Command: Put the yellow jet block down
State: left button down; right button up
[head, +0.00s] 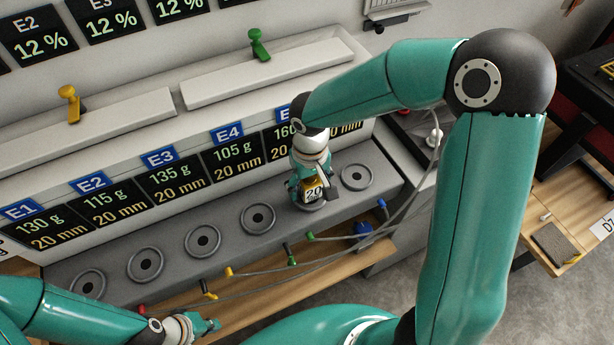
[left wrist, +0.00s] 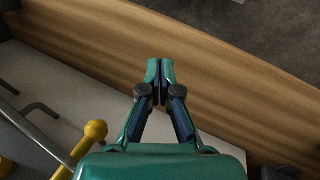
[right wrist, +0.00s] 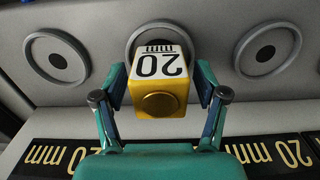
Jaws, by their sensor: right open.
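The yellow jet block (head: 313,194) has a white face marked "20 mm". It is at the ring-shaped pad below the E5 display, on the grey ledge. In the right wrist view the block (right wrist: 158,95) is between the two fingers of my right gripper (right wrist: 163,78), with the ring (right wrist: 133,38) partly hidden behind it. My right gripper (head: 311,188) is open around the block. I cannot tell whether its base fully rests on the pad. My left gripper (head: 210,326) is low at the front left; in the left wrist view its fingertips (left wrist: 160,72) are together and empty.
Several ring pads, such as the E4 ring (head: 258,218) and the far right ring (head: 356,176), are bare along the ledge. Coloured levers (head: 207,290) and cables run along the front edge. A wooden shelf (head: 290,283) lies below. A wooden table (head: 563,225) stands at right.

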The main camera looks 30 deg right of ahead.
notch_tip(320, 180, up, 12)
jog(key=shift+r, duration=0.1)
dwell(0.4)
dwell(0.4)
